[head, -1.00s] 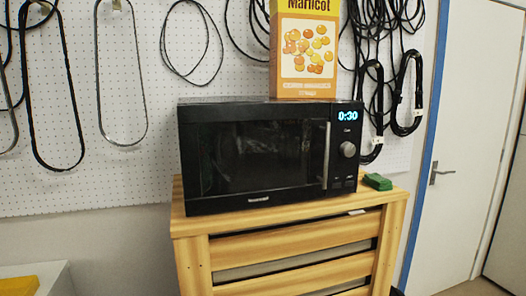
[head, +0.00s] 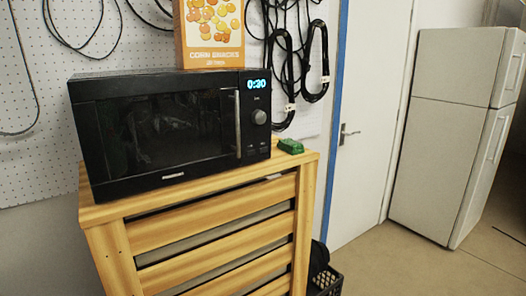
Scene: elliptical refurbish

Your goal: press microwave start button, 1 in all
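A black microwave (head: 165,128) stands on a slatted wooden cabinet (head: 215,243) at the left of the head view. Its door is shut, with a vertical handle at the door's right edge. The control panel (head: 257,110) is on the right, with a lit blue display (head: 257,84) reading 0:30 and a round knob (head: 260,117). Small buttons (head: 257,149) sit low on the panel; their labels are too small to read. Neither of my grippers is in view.
An orange snack box (head: 211,38) stands on the microwave. A small green object (head: 290,146) lies on the cabinet top right of it. Black cables hang on the pegboard. A white door (head: 363,120) and a fridge (head: 447,140) stand right; a black crate (head: 326,281) is low beside the cabinet. Floor is clear before the fridge.

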